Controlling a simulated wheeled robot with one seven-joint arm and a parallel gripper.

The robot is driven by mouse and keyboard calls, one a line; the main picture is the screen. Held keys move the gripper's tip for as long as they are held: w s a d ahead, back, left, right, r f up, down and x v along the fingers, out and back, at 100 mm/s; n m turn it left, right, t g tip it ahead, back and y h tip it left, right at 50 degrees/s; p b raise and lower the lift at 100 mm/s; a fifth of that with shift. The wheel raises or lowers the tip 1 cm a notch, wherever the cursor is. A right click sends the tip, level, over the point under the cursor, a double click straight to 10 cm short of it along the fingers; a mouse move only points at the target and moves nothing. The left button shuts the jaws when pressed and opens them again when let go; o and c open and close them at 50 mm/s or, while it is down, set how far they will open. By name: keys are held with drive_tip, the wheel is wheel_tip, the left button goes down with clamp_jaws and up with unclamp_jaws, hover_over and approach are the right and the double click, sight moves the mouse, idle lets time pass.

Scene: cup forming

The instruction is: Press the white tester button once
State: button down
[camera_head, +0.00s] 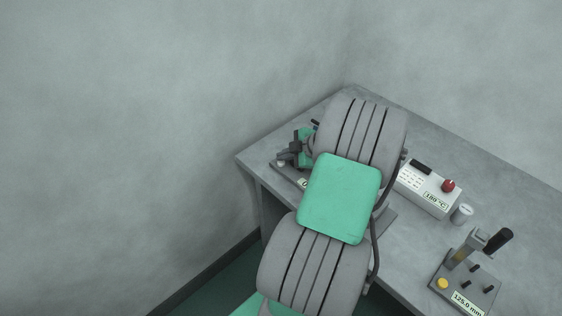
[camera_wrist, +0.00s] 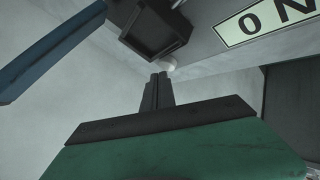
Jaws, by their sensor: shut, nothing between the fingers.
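The white tester button (camera_wrist: 171,64) shows in the wrist view as a small pale round piece just beyond my fingertips, partly covered by them. My gripper (camera_wrist: 158,76) is shut and empty, its dark fingers together. The fingertips overlap the button's lower edge in the picture; I cannot tell whether they touch it. The grey tester panel (camera_wrist: 203,45) carries a label with the letters "ON" (camera_wrist: 262,20). In the head view the tester base (camera_head: 288,177) lies at the table's left end, largely hidden by my arm.
A dark square block (camera_wrist: 155,32) stands close to the button. On the table (camera_head: 520,205) are a white box reading 180 °C (camera_head: 428,190) with a red knob (camera_head: 448,185), a small pale cylinder (camera_head: 461,213) and a lever device reading 125.0 mm (camera_head: 466,285). A blue bar (camera_wrist: 50,50) crosses the wrist view's left.

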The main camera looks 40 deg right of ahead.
sight(284, 163)
drive_tip(key=shift+r, duration=0.35)
drive_tip(key=shift+r+p, duration=0.95)
drive_tip(key=shift+r, duration=1.55)
